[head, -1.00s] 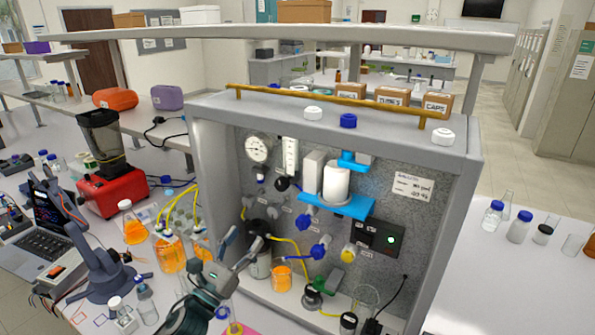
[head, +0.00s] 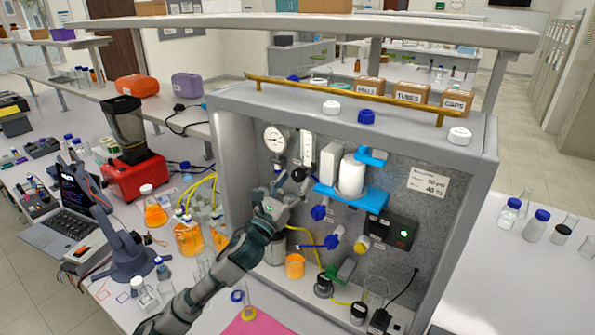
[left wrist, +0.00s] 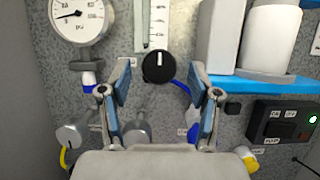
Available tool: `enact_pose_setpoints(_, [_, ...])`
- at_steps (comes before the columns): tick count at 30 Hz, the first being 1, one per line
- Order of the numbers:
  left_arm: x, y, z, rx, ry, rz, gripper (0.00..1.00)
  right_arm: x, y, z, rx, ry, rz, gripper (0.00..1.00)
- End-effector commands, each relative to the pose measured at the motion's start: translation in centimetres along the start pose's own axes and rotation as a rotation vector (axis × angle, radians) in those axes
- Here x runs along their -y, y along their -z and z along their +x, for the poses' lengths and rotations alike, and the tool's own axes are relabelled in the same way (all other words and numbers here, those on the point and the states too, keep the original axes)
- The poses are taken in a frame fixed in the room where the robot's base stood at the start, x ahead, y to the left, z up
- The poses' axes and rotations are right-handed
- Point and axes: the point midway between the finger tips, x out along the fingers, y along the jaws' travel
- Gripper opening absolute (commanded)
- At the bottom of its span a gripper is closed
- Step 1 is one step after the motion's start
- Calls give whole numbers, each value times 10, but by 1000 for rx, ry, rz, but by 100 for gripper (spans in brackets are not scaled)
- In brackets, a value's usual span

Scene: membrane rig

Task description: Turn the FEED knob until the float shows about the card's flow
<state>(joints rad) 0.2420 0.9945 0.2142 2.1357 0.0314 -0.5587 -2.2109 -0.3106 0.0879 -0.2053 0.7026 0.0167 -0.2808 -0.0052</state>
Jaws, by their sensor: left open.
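A black round knob (left wrist: 158,67) with a white pointer mark sits under the flow tube (left wrist: 151,22) on the grey panel. The mark points about straight up. The knob also shows in the head view (head: 298,174). The tube (head: 307,147) has a scale; I cannot make out the float. My left gripper (head: 286,184) is open in front of the panel. In the left wrist view its fingers stand either side of the knob, with visible gaps and no clear contact. The card (head: 429,183) is at the panel's upper right, its writing too small to read surely. My right gripper is out of view.
A round gauge (head: 275,139) is left of the tube. A blue shelf (head: 350,197) with white cylinders juts out at right. Flasks crowd the bench at left.

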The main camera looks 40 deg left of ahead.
Motion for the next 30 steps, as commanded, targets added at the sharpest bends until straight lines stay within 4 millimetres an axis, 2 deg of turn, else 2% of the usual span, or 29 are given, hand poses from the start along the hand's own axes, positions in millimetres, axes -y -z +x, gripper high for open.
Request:
enact_pose_setpoints(3, [-2,-2,18,2,-2,-4,62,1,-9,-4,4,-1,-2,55])
enact_pose_setpoints(6, [-4,0,26,0,-2,-6,62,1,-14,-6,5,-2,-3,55])
enact_pose_setpoints(18, [-4,2,33,-1,0,-4,62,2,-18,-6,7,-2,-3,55])
enact_pose_setpoints(25, [-1,1,33,0,-1,-2,5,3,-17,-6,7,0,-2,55])
enact_pose_setpoints(30, [-3,1,33,1,-1,-3,3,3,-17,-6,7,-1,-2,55])
